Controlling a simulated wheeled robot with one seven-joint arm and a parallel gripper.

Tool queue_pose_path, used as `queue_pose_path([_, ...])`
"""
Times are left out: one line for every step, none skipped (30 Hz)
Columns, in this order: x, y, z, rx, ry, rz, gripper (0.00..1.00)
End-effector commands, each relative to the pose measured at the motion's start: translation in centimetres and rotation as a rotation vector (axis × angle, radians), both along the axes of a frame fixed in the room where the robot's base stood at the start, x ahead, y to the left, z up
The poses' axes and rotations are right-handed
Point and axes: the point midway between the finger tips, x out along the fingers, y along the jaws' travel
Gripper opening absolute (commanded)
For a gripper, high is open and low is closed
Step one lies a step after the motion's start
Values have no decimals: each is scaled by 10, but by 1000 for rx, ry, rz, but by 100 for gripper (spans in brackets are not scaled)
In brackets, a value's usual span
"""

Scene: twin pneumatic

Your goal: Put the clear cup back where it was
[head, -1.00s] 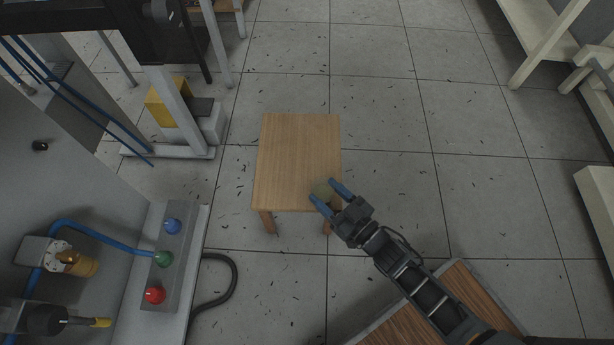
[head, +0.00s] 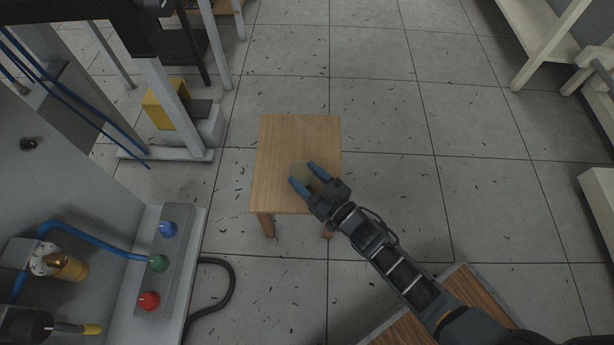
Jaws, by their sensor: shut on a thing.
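The clear cup (head: 301,173) is a small, pale, see-through round shape between the blue fingertips of my gripper (head: 306,175). My gripper is shut on it, with one finger at each side. Cup and gripper are over the front middle of the small wooden table (head: 283,140). From this high view I cannot tell whether the cup touches the tabletop or is held above it.
The rest of the tabletop is bare. At the left is a grey machine panel with blue (head: 168,229), green (head: 158,263) and red (head: 149,300) buttons. A black hose (head: 230,285) lies on the floor. A white shelf frame (head: 545,45) stands far right. Floor right of the table is clear.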

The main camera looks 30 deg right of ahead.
Motion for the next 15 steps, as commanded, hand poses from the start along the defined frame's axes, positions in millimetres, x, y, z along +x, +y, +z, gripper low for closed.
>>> queue_pose_path([0, 0, -2, 0, -1, 0, 17])
queue_pose_path([0, 0, -3, 0, -1, 0, 17])
queue_pose_path([0, 0, -3, 0, 0, 0, 58])
queue_pose_path([0, 0, -2, 0, 0, 0, 61])
queue_pose_path([0, 0, -2, 0, 0, 0, 64])
queue_pose_path([0, 0, -2, 0, 0, 0, 68])
queue_pose_path([0, 0, -2, 0, 0, 0, 71])
queue_pose_path([0, 0, -2, 0, 0, 0, 74])
queue_pose_path([0, 0, -2, 0, 0, 0, 78])
queue_pose_path([0, 0, -2, 0, 0, 0, 80])
queue_pose_path([0, 0, -2, 0, 0, 0, 82])
queue_pose_path([0, 0, -2, 0, 0, 0, 82])
queue_pose_path([0, 0, -2, 0, 0, 0, 82])
queue_pose_path([0, 0, -2, 0, 0, 0, 82])
queue_pose_path([0, 0, -2, 0, 0, 0, 82])
